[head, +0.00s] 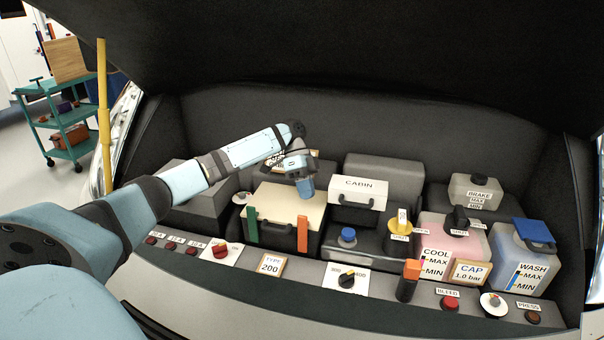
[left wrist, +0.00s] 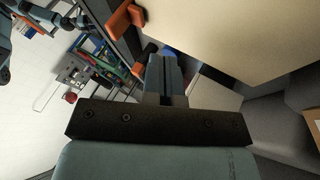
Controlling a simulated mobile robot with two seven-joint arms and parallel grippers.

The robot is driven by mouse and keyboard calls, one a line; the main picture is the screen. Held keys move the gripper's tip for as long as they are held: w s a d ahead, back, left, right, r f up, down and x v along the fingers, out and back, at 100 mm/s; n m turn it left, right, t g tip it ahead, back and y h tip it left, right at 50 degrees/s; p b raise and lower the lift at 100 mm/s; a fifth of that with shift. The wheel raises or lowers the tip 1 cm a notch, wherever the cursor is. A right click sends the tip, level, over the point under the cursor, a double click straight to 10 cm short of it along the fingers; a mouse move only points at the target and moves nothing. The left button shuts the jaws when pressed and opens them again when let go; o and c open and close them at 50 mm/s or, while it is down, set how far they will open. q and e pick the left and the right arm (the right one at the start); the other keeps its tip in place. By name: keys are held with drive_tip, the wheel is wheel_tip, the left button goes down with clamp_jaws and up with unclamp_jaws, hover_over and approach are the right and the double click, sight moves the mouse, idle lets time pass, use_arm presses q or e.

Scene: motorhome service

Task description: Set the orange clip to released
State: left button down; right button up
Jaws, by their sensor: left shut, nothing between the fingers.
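The orange clip (head: 302,234) stands upright on the front right of a dark box with a beige lid (head: 285,203). A green clip (head: 252,225) is on the front left of the same box. My left gripper (head: 306,192) is shut and empty, pointing down near the lid's right edge, behind and above the orange clip. It is apart from the clip. In the left wrist view the shut fingers (left wrist: 165,72) show beside the beige lid (left wrist: 220,35), and the orange clip (left wrist: 126,20) is at the upper left. My right gripper is not seen.
The white CABIN box (head: 358,193) stands just right of my gripper. A blue-capped part (head: 348,236) and a yellow handle (head: 402,221) are further right. Along the front panel are a TYPE 200 card (head: 271,266), a knob (head: 346,280) and an orange-topped lever (head: 411,270). The raised hood overhangs.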

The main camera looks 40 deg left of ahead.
sight(303, 232)
use_arm(q)
drive_tip(key=shift+x, duration=1.05)
drive_tip(key=s, duration=0.1)
drive_tip(key=s+d, duration=0.1)
drive_tip(key=s+p, duration=0.1)
drive_tip(key=shift+d, duration=0.25)
drive_tip(key=shift+s+d, duration=0.15)
drive_tip(key=shift+s, duration=0.05)
drive_tip(key=shift+d, duration=0.1)
